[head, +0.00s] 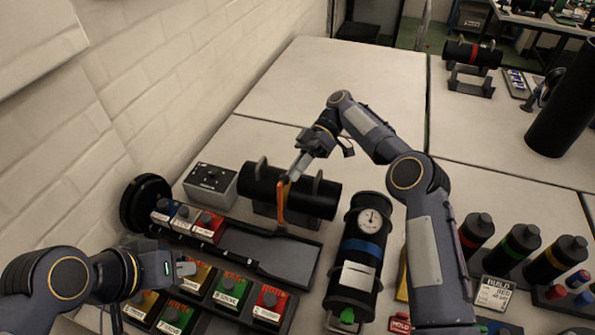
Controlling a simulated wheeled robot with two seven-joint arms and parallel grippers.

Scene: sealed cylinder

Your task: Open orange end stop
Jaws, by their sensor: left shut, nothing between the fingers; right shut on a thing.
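The orange end stop (282,203) is a narrow upright orange piece against the front of a black horizontal cylinder (260,186). The cylinder lies in a dark cradle near the wall. My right gripper (289,178) reaches in from the upper right, and its fingertips are shut on the top of the orange end stop. The fingers hide part of that top. My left gripper (187,268) is shut and empty at the lower left, above the coloured button boxes and apart from the end stop.
A dark rail tray (285,258) lies in front of the cylinder. A grey control box (210,183) stands left of it. The white table (330,80) is clear behind.

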